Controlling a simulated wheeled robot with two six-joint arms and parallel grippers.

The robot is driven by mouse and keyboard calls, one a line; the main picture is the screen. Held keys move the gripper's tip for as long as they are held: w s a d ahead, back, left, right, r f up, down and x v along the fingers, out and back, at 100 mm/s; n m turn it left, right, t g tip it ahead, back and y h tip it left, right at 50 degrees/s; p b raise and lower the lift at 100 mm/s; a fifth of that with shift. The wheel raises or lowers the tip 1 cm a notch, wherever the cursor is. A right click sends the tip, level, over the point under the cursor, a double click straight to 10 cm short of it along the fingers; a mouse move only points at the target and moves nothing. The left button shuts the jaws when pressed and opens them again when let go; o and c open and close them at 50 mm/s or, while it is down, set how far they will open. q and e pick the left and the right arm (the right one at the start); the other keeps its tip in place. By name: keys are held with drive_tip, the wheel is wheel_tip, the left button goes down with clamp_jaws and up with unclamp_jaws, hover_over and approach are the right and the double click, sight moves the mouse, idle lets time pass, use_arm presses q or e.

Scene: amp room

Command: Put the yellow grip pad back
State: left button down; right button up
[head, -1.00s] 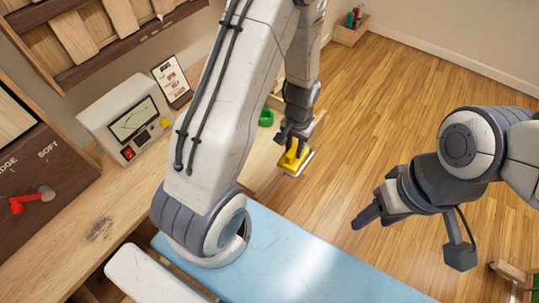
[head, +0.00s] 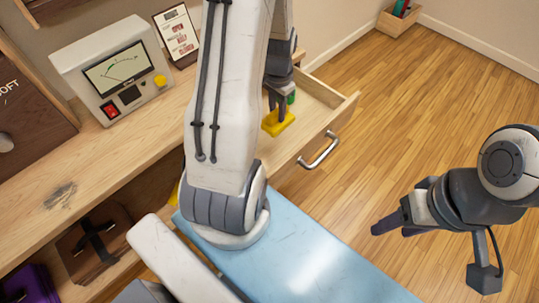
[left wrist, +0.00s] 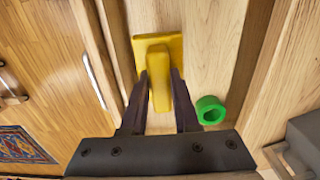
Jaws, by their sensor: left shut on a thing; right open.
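The yellow grip pad (head: 280,123) is a flat yellow plate with a raised handle. It is inside the open wooden drawer (head: 328,97). My left gripper (head: 279,108) reaches down into the drawer and is shut on the pad. In the left wrist view, its fingers (left wrist: 160,85) stand on either side of the pad's handle (left wrist: 158,92), with the plate (left wrist: 150,42) beyond them. I cannot tell whether the plate touches the drawer floor. My right gripper (head: 388,226) is open and empty over the wood floor, apart from the drawer.
A green ring (left wrist: 210,110) lies in the drawer to the right of the pad. The drawer's metal handle (head: 320,150) faces the open floor. A meter box (head: 115,72) stands on the bench (head: 90,160). A blue padded surface (head: 300,250) lies in front.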

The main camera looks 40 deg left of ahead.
use_arm(q)
drive_tip(key=shift+s+a+f+b, duration=0.25)
drive_tip(key=shift+a+f+b, duration=0.05)
drive_tip(key=shift+a+f, duration=0.2)
drive_tip(key=shift+s+a+f+b, duration=0.2)
drive_tip(key=shift+a+f+b, duration=0.1)
drive_tip(key=shift+a+f, duration=0.15)
drive_tip(key=shift+s+a+f+b, duration=0.1)
drive_tip(key=shift+f+b, duration=0.2)
drive_tip(key=shift+f, duration=2.2)
drive_tip(key=shift+a+f+b, duration=0.1)
drive_tip(key=shift+f+b, duration=0.2)
drive_tip(key=shift+f, duration=2.15)
use_arm(e)
drive_tip(key=shift+f, duration=1.9)
use_arm(q)
drive_tip(key=shift+f, duration=0.1)
drive_tip(key=c, duration=0.7)
unclamp_jaws()
drive_tip(key=shift+o, duration=0.2)
drive_tip(key=shift+r, duration=0.5)
wheel_tip(320, 180, up, 11)
drive_tip(key=shift+r+p, duration=0.15)
drive_tip(key=shift+p, duration=0.6)
use_arm(e)
drive_tip(key=shift+r, duration=0.75)
